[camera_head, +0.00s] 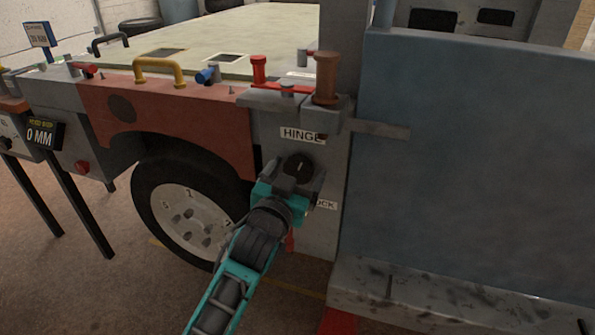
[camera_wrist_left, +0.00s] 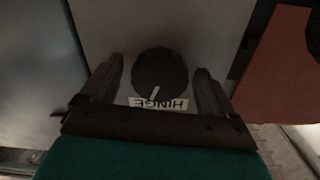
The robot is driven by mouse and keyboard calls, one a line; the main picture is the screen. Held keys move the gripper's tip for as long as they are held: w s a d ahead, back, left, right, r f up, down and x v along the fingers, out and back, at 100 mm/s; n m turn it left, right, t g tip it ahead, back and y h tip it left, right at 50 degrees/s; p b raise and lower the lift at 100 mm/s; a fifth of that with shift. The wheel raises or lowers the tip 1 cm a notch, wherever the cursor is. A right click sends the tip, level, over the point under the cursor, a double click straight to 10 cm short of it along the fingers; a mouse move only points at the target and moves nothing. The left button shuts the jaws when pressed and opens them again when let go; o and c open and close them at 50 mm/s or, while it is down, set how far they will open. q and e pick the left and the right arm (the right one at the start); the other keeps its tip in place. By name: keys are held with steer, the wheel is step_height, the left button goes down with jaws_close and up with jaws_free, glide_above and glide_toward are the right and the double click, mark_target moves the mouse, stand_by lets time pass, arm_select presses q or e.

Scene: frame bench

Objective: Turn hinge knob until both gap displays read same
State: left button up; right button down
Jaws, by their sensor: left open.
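The dark round hinge knob (camera_head: 299,163) is on the grey post under the HINGE label (camera_head: 297,134). My left gripper (camera_head: 297,176) is at the knob. In the left wrist view the knob (camera_wrist_left: 160,72) sits between the open, apart fingers of my left gripper (camera_wrist_left: 157,78), with a gap at each side. A white pointer mark on the knob points down toward the upside-down HINGE label (camera_wrist_left: 158,104). A black display (camera_head: 42,133) at the left reads 0 MM; its small yellow heading is unclear. A blue-framed sign (camera_head: 39,35) at the far left is too small to read surely. My right gripper is out of view.
A label ending in OCK (camera_head: 326,204) is partly covered by my arm. A wheel (camera_head: 190,205) stands left of the post. A large blue-grey panel (camera_head: 460,160) stands close at the right. A brown knob (camera_head: 327,78) and a red one (camera_head: 259,70) stick up above.

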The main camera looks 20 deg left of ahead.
arm_select(q)
steer(key=shift+c, duration=1.4)
steer(key=c, duration=0.8)
steer(key=shift+r+m+p, duration=0.2)
steer(key=shift+m+p, duration=0.6)
steer(key=shift+p, duration=0.05)
steer(key=shift+m+p, duration=0.55)
steer(key=shift+m, duration=0.25)
steer(key=shift+m+p, duration=0.6)
steer(key=shift+m, duration=0.5)
steer(key=shift+m+p, duration=0.4)
steer(key=shift+m, duration=0.7)
steer(key=shift+a+f, duration=0.1)
